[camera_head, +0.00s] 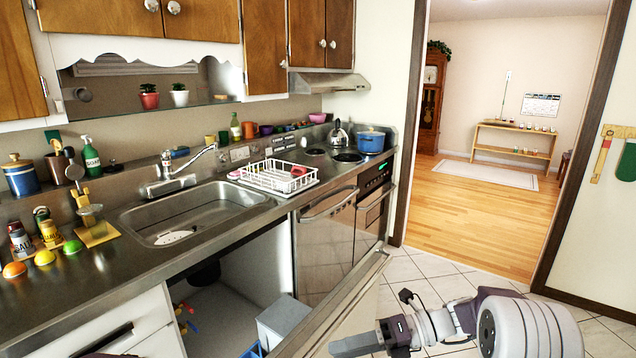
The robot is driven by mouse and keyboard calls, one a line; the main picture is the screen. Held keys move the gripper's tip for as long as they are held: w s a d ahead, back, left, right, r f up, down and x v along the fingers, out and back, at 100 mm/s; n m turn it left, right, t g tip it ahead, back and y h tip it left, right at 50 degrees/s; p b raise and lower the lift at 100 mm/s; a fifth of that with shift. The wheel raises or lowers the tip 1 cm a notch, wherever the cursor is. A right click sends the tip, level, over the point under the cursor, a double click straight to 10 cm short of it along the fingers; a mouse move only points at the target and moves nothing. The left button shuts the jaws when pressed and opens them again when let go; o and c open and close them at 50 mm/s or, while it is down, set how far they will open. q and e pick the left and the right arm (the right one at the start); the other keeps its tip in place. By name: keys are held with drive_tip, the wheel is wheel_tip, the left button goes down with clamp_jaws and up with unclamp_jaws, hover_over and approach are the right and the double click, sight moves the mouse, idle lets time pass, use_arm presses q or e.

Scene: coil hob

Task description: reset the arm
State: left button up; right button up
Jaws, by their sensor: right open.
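My right arm comes in at the bottom right, its links bent low in front of the tiled floor. My right gripper (358,345) points left at the bottom edge, beside the open cabinet door (340,305) under the sink. It is open, and I see nothing held in it. Whether it touches the door is hard to tell. My left gripper is not in view.
The cabinet under the sink stands open, with a grey bin (283,318) inside. The counter holds a sink (195,212), a white dish rack (272,178), a kettle (338,135) and a blue pot (370,141) by the coil hob. Floor (425,275) is clear towards the doorway.

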drive_tip(key=s+f+n+g+h, duration=0.1)
drive_tip(key=s+f+n+h, duration=0.25)
drive_tip(key=s+n, duration=0.2)
drive_tip(key=s+f+n+g+h, duration=0.1)
drive_tip(key=s+f+n+h, duration=0.1)
drive_tip(key=s+n+h, duration=0.35)
drive_tip(key=s+d+f+n+t+h, duration=0.1)
drive_tip(key=d+f+n+t+h, duration=0.2)
drive_tip(key=d+n, duration=0.5)
drive_tip(key=s+d+f+n+t+h, duration=0.1)
drive_tip(key=s+d+f+n+h, duration=0.3)
drive_tip(key=n, duration=0.7)
wheel_tip(320, 180, up, 13)
drive_tip(key=w+y+p, duration=0.1)
drive_tip(key=w+p, duration=0.1)
drive_tip(key=p, duration=1.1)
drive_tip(key=shift+d+f+p, duration=0.15)
drive_tip(key=shift+d+p, duration=0.1)
drive_tip(key=shift+p, duration=0.15)
drive_tip(key=shift+w, duration=0.1)
